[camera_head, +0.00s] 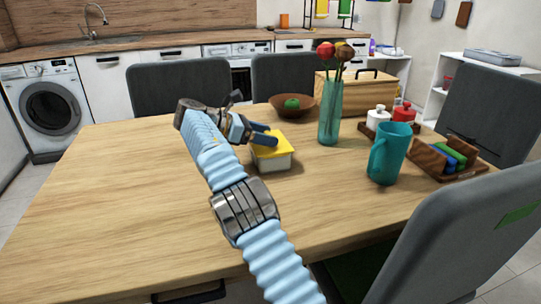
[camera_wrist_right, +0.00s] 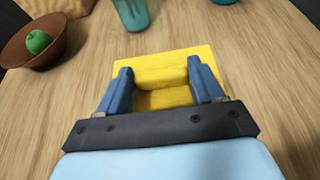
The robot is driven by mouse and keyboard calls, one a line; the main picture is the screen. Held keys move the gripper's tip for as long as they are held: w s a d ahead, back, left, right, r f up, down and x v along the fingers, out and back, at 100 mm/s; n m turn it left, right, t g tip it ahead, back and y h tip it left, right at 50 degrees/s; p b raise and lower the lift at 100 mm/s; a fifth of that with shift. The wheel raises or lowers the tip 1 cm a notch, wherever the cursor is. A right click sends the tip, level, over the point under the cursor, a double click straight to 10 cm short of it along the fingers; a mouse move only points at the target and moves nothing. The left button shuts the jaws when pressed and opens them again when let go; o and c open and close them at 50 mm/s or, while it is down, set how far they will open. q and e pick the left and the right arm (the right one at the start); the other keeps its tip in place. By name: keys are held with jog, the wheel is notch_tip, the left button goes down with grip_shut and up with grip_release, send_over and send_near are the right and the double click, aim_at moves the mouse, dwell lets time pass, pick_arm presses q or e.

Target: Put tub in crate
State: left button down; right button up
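The tub (camera_head: 273,160) is a small pale box with a yellow lid, standing upright on the wooden table. Its yellow lid (camera_wrist_right: 165,62) fills the middle of the right wrist view. My right gripper (camera_head: 268,134) is at the tub, its blue fingers just over or beside the lid. In the right wrist view the fingers (camera_wrist_right: 163,88) are spread wide, with yellow showing between them; I cannot tell whether they touch it. My left gripper is not in view.
A teal vase with flowers (camera_head: 330,115) stands right of the tub, a brown bowl with a green fruit (camera_head: 280,108) behind it. A teal pitcher (camera_head: 388,155), wooden box (camera_head: 350,97) and wooden holder (camera_head: 430,160) are further right. The table's left side (camera_head: 110,190) is clear.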

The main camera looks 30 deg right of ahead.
grip_shut()
jog(key=shift+r, duration=0.2)
